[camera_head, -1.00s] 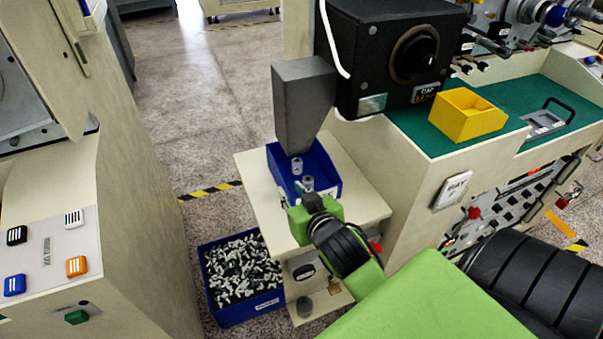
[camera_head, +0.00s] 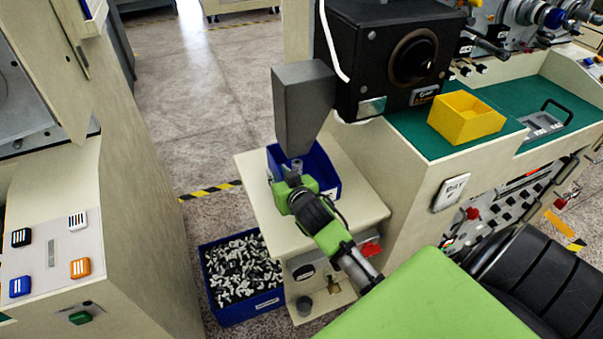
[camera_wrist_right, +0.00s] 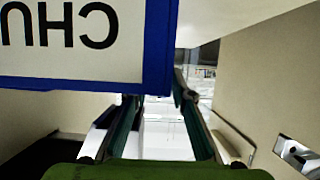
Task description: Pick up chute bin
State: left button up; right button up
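The chute bin (camera_head: 325,174) is a blue open box on a small cream stand, under a grey tapered chute. A pale spindle (camera_head: 297,165) shows inside it. In the right wrist view the bin (camera_wrist_right: 158,45) fills the upper left, with a white upside-down label reading "CHU". My right gripper (camera_head: 291,179) is at the bin's near side, its green body covering part of the near wall. In the wrist view its two fingers are apart; the bin's edge overlaps the left one, and the right one is beside the corner. Contact cannot be told. My left gripper is not in view.
The grey chute (camera_head: 303,105) hangs close above the bin. A blue crate (camera_head: 243,312) of spindles stands on the floor left of the stand (camera_head: 358,200). A yellow bin (camera_head: 466,118) sits on the green counter. A cream machine (camera_head: 130,210) stands at left.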

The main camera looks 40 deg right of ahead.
jog(key=shift+x, duration=0.75)
grip_shut()
jog(key=shift+r, duration=0.2)
